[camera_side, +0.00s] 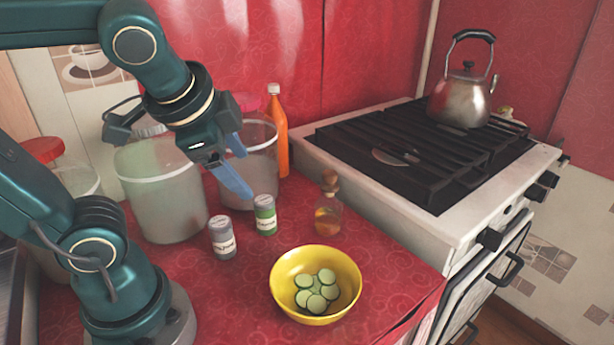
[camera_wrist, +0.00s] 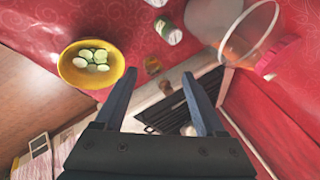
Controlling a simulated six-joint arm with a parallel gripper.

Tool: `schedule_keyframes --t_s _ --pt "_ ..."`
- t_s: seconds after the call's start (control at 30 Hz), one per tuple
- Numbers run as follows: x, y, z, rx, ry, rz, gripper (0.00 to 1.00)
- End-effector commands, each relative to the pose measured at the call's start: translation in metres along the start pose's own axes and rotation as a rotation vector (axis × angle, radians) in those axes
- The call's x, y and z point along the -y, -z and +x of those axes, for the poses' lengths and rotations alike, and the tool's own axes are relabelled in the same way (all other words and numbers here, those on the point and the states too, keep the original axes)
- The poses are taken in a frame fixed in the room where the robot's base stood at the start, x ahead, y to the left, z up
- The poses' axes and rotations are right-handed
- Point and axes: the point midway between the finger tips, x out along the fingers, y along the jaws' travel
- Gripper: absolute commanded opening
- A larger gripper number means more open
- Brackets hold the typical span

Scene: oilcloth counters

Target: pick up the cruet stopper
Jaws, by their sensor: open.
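The cruet stopper (camera_side: 330,181) is a small brown cork-like piece in the neck of a small glass cruet (camera_side: 328,218) with amber liquid, standing on the red counter. My gripper (camera_side: 245,175) is open and empty, up and to the left of the cruet in the side view, with its blue fingers apart. In the wrist view the gripper (camera_wrist: 160,75) frames the small brown stopper (camera_wrist: 165,88) and the amber cruet (camera_wrist: 152,66) between its fingers, well beyond the tips. Nothing touches the stopper.
A yellow bowl of cucumber slices (camera_side: 285,296) stands in front of the cruet. Two spice jars (camera_side: 223,240) (camera_side: 265,216) stand to its left. Large clear canisters (camera_side: 165,200) and an orange bottle (camera_side: 278,130) are behind. A stove (camera_side: 345,175) with a kettle (camera_side: 462,98) is right.

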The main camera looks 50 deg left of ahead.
Motion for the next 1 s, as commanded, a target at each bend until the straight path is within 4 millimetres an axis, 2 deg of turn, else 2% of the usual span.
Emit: schedule_keyframes --t_s 0.13,0.23,0.33,0.5,0.77,1.0 --pt "0.034 0.013 0.024 0.070 0.176 0.491 0.72" --pt "0.055 0.032 0.037 0.120 0.299 0.864 0.72" --pt "0.067 0.053 0.045 0.164 0.400 1.185 0.72" --pt "0.074 0.088 0.054 0.224 0.529 1.602 0.72" --pt "0.064 0.136 0.066 0.304 0.699 2.121 0.72" --pt "0.047 0.121 0.099 0.307 0.685 2.109 0.72"
